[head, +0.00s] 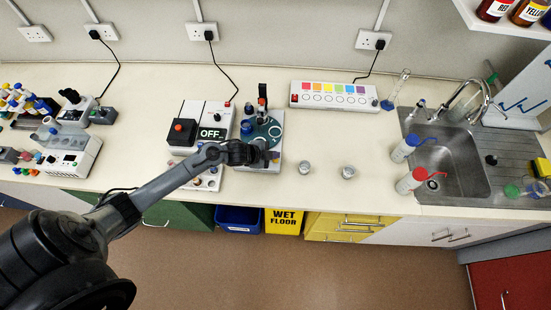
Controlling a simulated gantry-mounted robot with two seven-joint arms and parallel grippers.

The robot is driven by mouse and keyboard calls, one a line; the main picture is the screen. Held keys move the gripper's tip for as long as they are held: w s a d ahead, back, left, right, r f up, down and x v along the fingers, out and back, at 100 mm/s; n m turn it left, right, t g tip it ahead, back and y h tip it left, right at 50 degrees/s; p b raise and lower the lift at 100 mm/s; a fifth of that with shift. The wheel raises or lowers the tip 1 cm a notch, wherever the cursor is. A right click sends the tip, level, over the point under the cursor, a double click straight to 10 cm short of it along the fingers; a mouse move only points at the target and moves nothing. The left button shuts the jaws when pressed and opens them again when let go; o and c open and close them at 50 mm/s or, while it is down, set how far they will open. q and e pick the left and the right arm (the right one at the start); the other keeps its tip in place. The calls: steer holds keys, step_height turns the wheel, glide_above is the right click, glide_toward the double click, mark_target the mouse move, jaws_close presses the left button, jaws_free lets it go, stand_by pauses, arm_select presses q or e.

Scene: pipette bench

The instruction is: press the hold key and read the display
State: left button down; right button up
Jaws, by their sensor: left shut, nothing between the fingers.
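A small dark display (212,133) on a white bench unit (217,112) reads "OFF". A red button (182,130) on a dark block sits at that unit's left. I cannot make out a key marked hold. My left gripper (266,154) is shut and empty, over the front part of a pale device (275,120) with a teal disc, right of the display. The gripper hides that device's front, and I cannot tell whether it touches it. A panel with small coloured knobs (208,180) lies partly behind my left arm. My right gripper is not in view.
A white strip with coloured squares (335,96) lies at the back. Two small cups (305,167) stand right of the gripper, with clear bench around them. Wash bottles (404,149) and a sink (455,165) are farther right. Several devices crowd the left end.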

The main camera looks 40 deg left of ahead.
arm_select(q)
steer(key=shift+f, duration=0.35)
steer(key=shift+f+b, duration=0.4)
steer(key=shift+f, duration=0.05)
stand_by(0.6)
steer(key=shift+r+p, duration=0.9)
steer(key=shift+p, duration=0.1)
step_height(320, 180, up, 6)
steer(key=p, duration=0.5)
steer(key=shift+p, duration=0.35)
stand_by(0.5)
